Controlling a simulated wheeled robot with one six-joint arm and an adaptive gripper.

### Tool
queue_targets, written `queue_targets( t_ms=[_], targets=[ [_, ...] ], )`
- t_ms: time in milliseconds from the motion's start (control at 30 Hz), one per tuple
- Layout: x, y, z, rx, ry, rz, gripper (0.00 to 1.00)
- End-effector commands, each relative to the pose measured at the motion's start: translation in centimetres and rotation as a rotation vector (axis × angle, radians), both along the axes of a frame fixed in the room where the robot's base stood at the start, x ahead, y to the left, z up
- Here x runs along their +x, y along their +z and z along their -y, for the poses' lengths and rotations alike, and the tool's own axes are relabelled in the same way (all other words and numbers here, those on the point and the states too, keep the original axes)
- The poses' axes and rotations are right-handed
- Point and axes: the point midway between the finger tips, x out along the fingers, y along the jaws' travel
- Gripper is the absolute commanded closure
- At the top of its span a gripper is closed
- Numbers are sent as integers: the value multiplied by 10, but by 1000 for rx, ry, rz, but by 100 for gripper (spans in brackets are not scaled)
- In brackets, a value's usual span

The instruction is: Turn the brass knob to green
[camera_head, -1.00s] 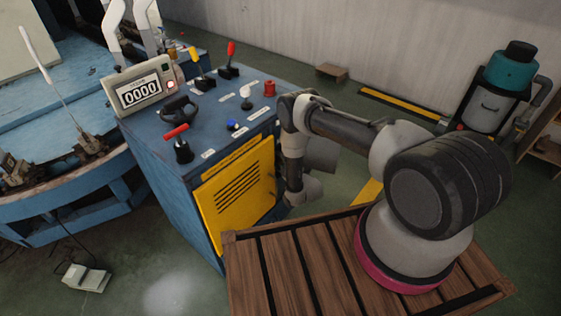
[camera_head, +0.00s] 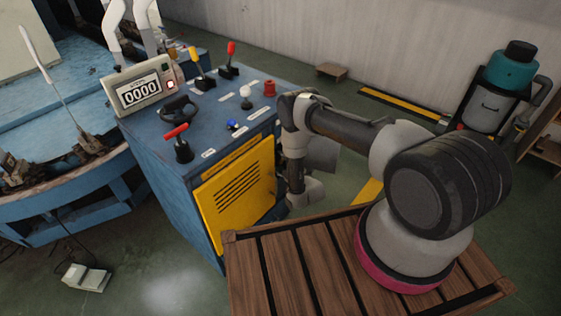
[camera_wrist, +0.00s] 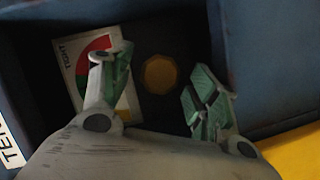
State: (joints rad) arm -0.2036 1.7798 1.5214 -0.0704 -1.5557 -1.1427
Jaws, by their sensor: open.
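The brass knob (camera_wrist: 160,74) shows in the wrist view as a dull gold, many-sided disc inside a dark recess. To its left is a white plate (camera_wrist: 121,118) with a red and green dial face and lettering that seems to read "TIGHT". My gripper (camera_wrist: 161,64) is open, one finger on each side of the knob in the picture. The left finger covers part of the dial. A gap shows between the knob and each finger, and I cannot tell how far in depth the fingers are from it. In the head view the knob and fingers are hidden.
A blue console (camera_head: 165,165) with a yellow vented panel (camera_head: 235,190) carries levers, buttons and a display (camera_head: 138,92) reading 0000. The recess's blue wall (camera_wrist: 265,60) is close to my right finger. A slatted wooden platform (camera_head: 312,258) stands in front.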

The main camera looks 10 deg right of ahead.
Motion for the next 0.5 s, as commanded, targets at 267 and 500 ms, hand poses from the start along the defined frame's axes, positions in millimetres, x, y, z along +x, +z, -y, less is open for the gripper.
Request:
queue_targets(
  t_ms=[267,500],
  targets=[
    [-60,10,17,-1,-1,-5,40],
    [-93,16,26,-1,0,-3,40]
  ],
)
